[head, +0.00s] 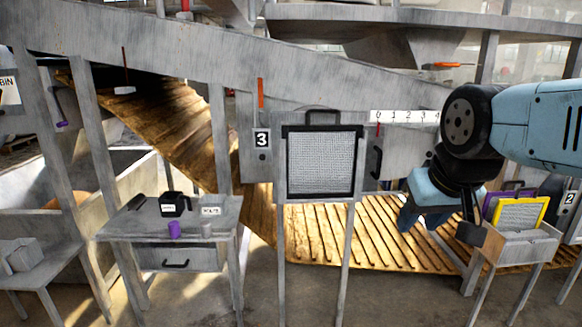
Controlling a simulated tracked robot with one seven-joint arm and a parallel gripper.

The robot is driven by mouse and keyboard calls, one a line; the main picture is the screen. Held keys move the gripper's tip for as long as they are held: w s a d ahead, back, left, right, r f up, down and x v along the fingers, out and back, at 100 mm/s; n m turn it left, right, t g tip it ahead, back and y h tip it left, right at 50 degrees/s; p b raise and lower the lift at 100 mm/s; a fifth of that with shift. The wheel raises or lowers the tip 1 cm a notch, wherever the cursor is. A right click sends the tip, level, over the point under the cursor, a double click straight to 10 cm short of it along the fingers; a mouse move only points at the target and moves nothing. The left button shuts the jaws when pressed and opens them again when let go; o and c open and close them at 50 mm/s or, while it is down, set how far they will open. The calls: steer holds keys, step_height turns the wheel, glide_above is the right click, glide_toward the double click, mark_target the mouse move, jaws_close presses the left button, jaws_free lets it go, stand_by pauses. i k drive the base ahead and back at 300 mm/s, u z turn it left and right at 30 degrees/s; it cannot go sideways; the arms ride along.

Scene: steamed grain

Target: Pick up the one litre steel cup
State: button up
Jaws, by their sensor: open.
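A small grey cup (207,229), which looks like the steel cup, stands near the front right of the grey table (135,231) in the head view. A purple cup (174,229) stands just left of it. I cannot read a volume mark on either cup. My gripper (469,222) is far to the right of the table, beside the rack of framed screens. It is open, partly hidden by my arm, and nothing shows held in it.
A black labelled box (175,204), a dark scoop-like item (137,202) and a white label card (210,211) are behind the cups. A framed mesh screen (321,163) on a stand lies between my arm and the table. A yellow-framed screen (519,214) sits in a right-hand rack.

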mark_target(22, 255)
steer(key=z, duration=1.2)
steer(key=i, duration=0.1)
steer(key=u, duration=3)
steer(key=k, duration=0.9)
steer(key=u, duration=0.2)
steer(key=i, duration=0.9)
steer(key=z, duration=0.1)
